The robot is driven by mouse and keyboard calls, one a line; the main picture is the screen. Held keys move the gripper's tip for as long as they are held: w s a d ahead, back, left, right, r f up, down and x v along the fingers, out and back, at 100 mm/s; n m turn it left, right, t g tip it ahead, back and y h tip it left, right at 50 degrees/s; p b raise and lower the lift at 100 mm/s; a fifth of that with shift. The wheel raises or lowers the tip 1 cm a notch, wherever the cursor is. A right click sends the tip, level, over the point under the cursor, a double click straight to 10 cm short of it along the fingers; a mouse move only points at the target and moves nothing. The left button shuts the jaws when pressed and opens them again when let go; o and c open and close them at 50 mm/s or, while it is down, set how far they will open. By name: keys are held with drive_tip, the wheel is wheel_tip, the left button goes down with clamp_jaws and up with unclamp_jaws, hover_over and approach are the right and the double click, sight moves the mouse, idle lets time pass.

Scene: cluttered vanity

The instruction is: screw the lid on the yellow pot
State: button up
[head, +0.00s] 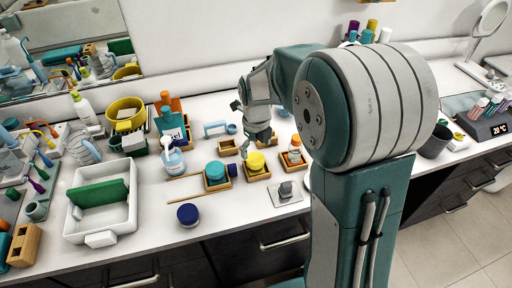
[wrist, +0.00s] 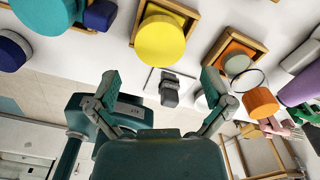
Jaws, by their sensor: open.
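The yellow pot (head: 256,161) stands upright in a small wooden tray (head: 258,176) near the middle of the counter. In the wrist view its smooth round yellow top (wrist: 160,40) shows ahead of the fingers. I see no separate yellow lid, and cannot tell whether this top is a lid or the pot itself. My gripper (head: 243,127) is above the counter, behind and slightly left of the pot in the head view.
A teal pot (head: 215,170) in a tray is to the left, and an orange jar (head: 295,147) to the right. A grey block on a pale plate (head: 286,192) lies in front. A dark blue jar (head: 187,215) is near the edge. A white bin (head: 88,220) stands left.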

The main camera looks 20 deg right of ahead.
drive_tip(key=shift+n, duration=1.3)
drive_tip(key=shift+n, duration=0.7)
drive_tip(key=n, duration=0.4)
drive_tip(key=shift+w+d, duration=0.1)
drive_tip(key=n, duration=0.4)
drive_tip(key=shift+n, duration=1)
